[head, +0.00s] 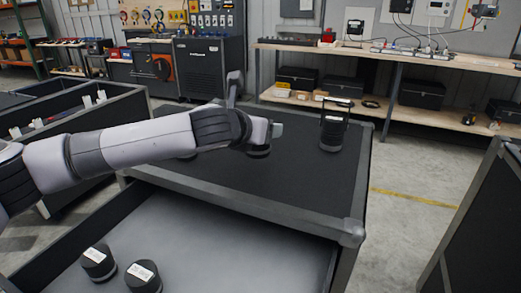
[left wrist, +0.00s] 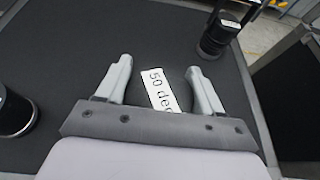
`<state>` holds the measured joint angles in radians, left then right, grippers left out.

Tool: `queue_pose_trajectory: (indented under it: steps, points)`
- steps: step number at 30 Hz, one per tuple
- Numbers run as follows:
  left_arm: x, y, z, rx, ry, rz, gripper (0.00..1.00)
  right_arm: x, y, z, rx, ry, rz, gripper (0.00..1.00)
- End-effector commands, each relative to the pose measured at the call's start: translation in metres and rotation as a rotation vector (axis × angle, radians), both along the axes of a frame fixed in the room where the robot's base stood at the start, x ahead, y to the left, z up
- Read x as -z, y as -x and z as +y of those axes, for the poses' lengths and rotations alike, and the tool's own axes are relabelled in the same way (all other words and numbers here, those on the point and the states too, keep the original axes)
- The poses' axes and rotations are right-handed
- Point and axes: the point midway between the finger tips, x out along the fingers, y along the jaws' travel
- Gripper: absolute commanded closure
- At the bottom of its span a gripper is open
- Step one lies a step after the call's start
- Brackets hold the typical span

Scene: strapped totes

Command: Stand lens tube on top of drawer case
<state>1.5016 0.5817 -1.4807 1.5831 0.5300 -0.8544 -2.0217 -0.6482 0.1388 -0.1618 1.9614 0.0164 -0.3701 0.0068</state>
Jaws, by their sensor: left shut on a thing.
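The drawer case (head: 300,185) has a flat dark top and an open grey drawer in front. My left gripper (head: 264,132) is over the case top, shut on a black lens tube (head: 258,152) that looks upright, at or just above the surface; contact is unclear. In the left wrist view my fingers (left wrist: 159,68) flank this tube, whose white label (left wrist: 160,90) reads "50 deg". A taller black cylinder (head: 333,132) stands on the top to the right. Another dark round piece (head: 187,156) is mostly hidden behind my arm.
Two black labelled cylinders (head: 98,263) (head: 143,276) stand in the open drawer (head: 225,250). Dark bins stand at the left (head: 110,115) and right (head: 478,225) of the case. A wooden workbench (head: 400,55) is behind. The case top is clear at front right.

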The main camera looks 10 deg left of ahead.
Motion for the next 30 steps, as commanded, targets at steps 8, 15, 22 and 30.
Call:
queue_pose_trajectory:
  steps: [8, 15, 22, 30]
  points:
    - [0.026, 0.000, 0.000, 0.001, 0.000, 0.001, 0.75, 0.001, -0.001, 0.002, -0.003, -0.003, -0.002, 0.57]
    - [0.048, 0.000, 0.000, 0.000, 0.001, -0.003, 0.75, 0.005, 0.000, 0.002, -0.005, -0.004, 0.005, 0.57]
    - [0.048, 0.000, 0.000, 0.000, 0.001, -0.003, 0.75, 0.004, -0.001, 0.003, -0.006, -0.005, 0.003, 0.57]
    - [0.053, 0.000, 0.000, 0.000, 0.001, 0.000, 0.08, 0.003, -0.002, 0.003, -0.006, -0.005, -0.001, 0.57]
